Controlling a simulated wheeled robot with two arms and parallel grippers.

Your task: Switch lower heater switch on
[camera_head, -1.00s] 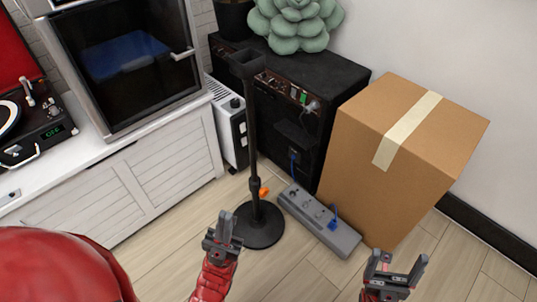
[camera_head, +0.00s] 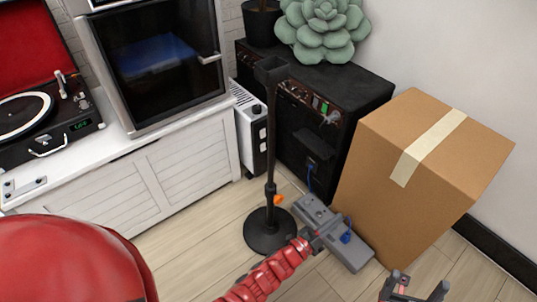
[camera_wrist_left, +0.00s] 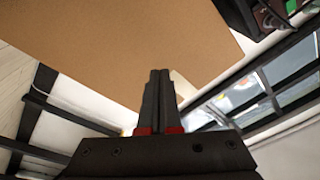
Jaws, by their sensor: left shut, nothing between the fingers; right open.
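The white heater (camera_head: 245,125) stands on the floor between the white cabinet and the black amplifier. Its dark control panel (camera_head: 259,135) has small knobs or switches that are too small to read. The black stand partly hides the heater's side. My left gripper (camera_head: 322,229) is low over the grey power strip, in front of and right of the heater and apart from it. Its fingers show closed and empty in the left wrist view (camera_wrist_left: 158,95). My right gripper (camera_head: 410,286) is open and empty at the bottom edge, in front of the cardboard box.
A black stand (camera_head: 270,160) with a round base stands before the heater. A grey power strip (camera_head: 345,250) with a blue plug lies right of it. A cardboard box (camera_head: 400,190) and the amplifier (camera_head: 350,90) fill the right. The floor left of the stand is clear.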

